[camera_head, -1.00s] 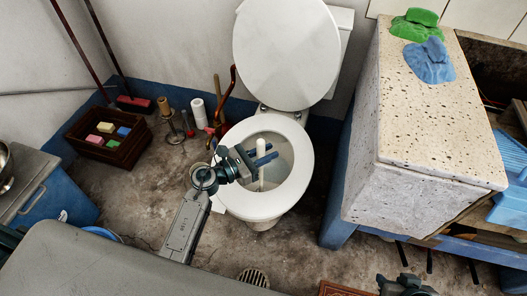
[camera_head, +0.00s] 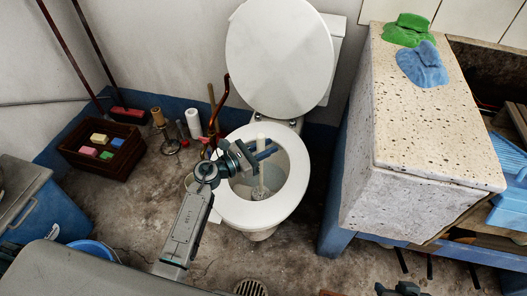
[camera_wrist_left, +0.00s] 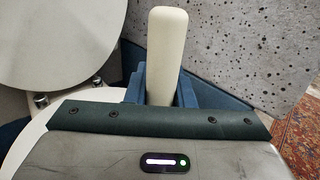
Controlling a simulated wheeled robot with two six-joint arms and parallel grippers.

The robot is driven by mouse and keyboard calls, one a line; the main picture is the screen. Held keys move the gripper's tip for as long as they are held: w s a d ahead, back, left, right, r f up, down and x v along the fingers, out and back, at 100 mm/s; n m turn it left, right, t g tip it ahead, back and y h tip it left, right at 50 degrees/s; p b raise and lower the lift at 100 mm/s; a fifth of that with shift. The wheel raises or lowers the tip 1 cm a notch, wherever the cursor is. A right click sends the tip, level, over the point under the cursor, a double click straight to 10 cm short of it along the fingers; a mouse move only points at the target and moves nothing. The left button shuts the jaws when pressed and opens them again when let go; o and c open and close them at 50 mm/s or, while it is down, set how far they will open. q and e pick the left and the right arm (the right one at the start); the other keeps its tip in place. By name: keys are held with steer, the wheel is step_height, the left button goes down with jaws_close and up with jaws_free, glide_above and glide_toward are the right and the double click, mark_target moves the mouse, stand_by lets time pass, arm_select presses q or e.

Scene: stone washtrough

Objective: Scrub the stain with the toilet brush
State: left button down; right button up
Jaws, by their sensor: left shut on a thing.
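My left gripper (camera_head: 266,151) is shut on the pale handle of the toilet brush (camera_head: 261,140) and is over the open toilet bowl (camera_head: 297,196). The brush is roughly upright, with its whitish head (camera_head: 258,192) low in the bowl; I cannot tell if it touches the bowl surface. In the left wrist view the cream handle (camera_wrist_left: 165,55) stands up between the blue fingers. I cannot make out the stain. My right gripper (camera_head: 398,289) is at the bottom edge, partly cut off, right of the toilet and empty as far as it shows.
The raised lid (camera_head: 280,55) is behind the bowl. A speckled stone block (camera_head: 430,120) with green and blue cloths stands close on the right. A dark crate (camera_head: 85,158) of sponges, a paper roll (camera_head: 193,122) and a plunger (camera_head: 212,100) are at left. A floor drain (camera_head: 250,288) is in front.

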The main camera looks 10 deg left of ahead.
arm_select(q)
steer(key=shift+w+a, duration=0.1)
steer(key=shift+a, duration=0.05)
steer(key=shift+w+a+b, duration=0.1)
steer(key=shift+a+b, duration=0.7)
steer(key=shift+a, duration=1.5)
steer(key=shift+s+a+p, duration=0.1)
steer(key=shift+s+p, duration=0.25)
steer(key=shift+s, duration=2.25)
step_height(320, 180, up, 24)
steer(key=p, duration=2)
